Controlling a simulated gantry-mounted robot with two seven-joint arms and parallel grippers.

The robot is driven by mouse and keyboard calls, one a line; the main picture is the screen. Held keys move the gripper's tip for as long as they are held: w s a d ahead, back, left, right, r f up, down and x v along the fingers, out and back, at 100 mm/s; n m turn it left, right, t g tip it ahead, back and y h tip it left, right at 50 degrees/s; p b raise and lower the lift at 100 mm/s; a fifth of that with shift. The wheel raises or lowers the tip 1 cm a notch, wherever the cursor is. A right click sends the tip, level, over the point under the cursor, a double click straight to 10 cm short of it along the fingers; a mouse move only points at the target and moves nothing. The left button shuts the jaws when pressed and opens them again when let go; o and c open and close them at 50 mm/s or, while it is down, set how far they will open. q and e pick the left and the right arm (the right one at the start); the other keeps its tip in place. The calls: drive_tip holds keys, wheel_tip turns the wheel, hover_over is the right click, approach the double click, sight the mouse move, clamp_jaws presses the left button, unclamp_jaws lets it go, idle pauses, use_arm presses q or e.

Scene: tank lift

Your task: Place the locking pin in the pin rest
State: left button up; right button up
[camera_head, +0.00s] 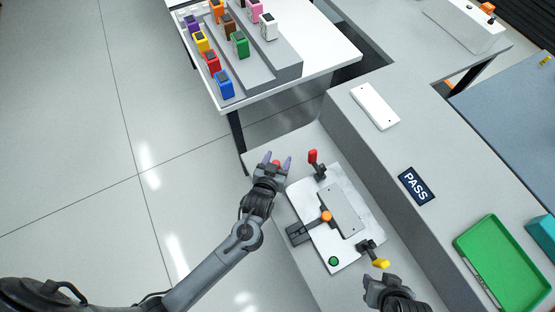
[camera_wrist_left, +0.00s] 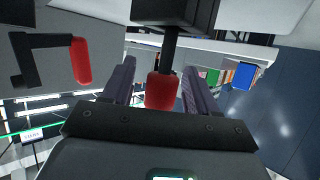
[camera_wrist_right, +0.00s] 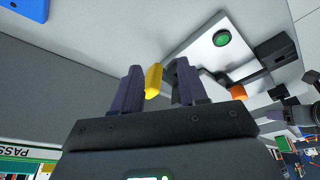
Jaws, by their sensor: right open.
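A red grip on a black shaft (camera_wrist_left: 162,90), which may be the locking pin, stands between my left gripper's fingers; the shaft runs into a dark block (camera_wrist_left: 175,10). In the head view my left gripper (camera_head: 275,161) is at the ledge's far left corner, its fingers open with gaps beside the red grip. An orange knob (camera_head: 326,216) sits by a dark bar (camera_head: 300,233) on a white plate (camera_head: 347,257). My right gripper (camera_wrist_right: 157,85) is open around or just short of a yellow handle (camera_wrist_right: 153,80). I cannot tell which part is the pin rest.
A red-handled clamp (camera_head: 313,157) stands just right of my left gripper. A grey slab (camera_head: 345,210) and a green button (camera_head: 333,261) are on the plate. A raised wall with a PASS sign (camera_head: 416,186) and a green tray (camera_head: 487,240) lies right. Coloured blocks stand on another table.

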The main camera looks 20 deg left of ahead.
use_arm(q)
drive_tip(key=shift+r, duration=0.25)
drive_tip(key=p+v, duration=0.2)
drive_tip(key=v, duration=1)
drive_tip(key=s+a+m+g, duration=0.1)
drive_tip(key=s+a+g, duration=0.2)
drive_tip(key=s+g, duration=0.2)
drive_tip(key=s+a+r+m+g+h, duration=0.1)
drive_tip(key=s+a+m+g, duration=0.1)
drive_tip(key=s+a+g, duration=0.2)
drive_tip(key=s, duration=0.3)
drive_tip(key=shift+s+a+r+g, duration=0.25)
drive_tip(key=shift+s+a+g, duration=0.05)
drive_tip(key=shift+a+g, duration=0.1)
drive_tip(key=shift+r, duration=0.1)
